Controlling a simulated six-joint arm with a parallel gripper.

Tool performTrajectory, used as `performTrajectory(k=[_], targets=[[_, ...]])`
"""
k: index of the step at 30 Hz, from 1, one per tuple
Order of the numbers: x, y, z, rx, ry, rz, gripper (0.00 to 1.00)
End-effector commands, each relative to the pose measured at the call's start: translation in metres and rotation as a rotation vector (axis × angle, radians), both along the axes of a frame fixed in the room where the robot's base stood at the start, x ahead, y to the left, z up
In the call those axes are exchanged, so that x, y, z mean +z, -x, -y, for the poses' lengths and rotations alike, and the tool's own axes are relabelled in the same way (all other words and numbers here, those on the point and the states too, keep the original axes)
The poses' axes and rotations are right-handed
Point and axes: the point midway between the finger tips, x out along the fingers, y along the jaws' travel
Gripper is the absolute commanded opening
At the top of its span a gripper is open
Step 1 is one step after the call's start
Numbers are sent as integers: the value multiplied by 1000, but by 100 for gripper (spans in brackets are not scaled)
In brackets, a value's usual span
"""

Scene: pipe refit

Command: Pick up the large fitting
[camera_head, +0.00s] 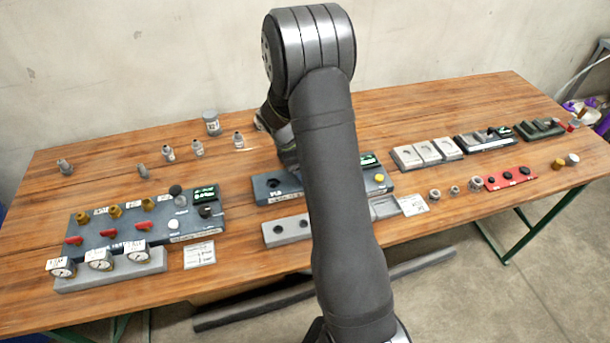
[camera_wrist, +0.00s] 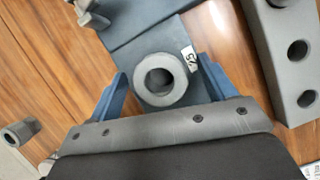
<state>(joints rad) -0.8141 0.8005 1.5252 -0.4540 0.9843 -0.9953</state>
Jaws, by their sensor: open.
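A thick round grey fitting (camera_wrist: 150,96), seen end-on with its open bore facing the camera, shows in the wrist view. It looks larger than the other loose fittings there, so I take it for the large fitting. It sits over a blue-grey block beside a small white label. My gripper (camera_wrist: 162,66) is open, with one blue finger on each side of the fitting. A gap shows at each side, and I cannot tell the height of the fingertips relative to it. In the head view my arm hides this fitting and the fingertips.
A grey block with holes (camera_wrist: 279,55) lies to the right in the wrist view. A smaller fitting (camera_wrist: 20,131) lies at lower left. In the head view, a gauge panel (camera_head: 110,258) stands at left, and a labelled grey cylinder (camera_head: 212,122) and several small fittings stand behind.

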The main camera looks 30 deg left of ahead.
Motion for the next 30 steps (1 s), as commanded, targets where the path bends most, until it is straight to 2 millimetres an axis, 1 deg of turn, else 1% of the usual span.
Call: performTrajectory(k=[4, 5, 6, 8, 9, 11, 12, 20, 23, 26, 30], targets=[[0, 0, 0, 0, 0, 1, 76], [0, 0, 0, 0, 0, 1, 74], [0, 0, 0, 0, 0, 1, 67], [0, 0, 0, 0, 0, 1, 55], [0, 0, 0, 0, 0, 1, 47], [0, 0, 0, 0, 0, 1, 35], [0, 0, 0, 0, 0, 1, 27], [1, 0, -1, 0, 0, 1, 27], [4, 0, -1, 1, -1, 2, 27], [12, -1, -1, 1, -1, 2, 27], [35, -1, -1, 1, -3, 5, 27]])
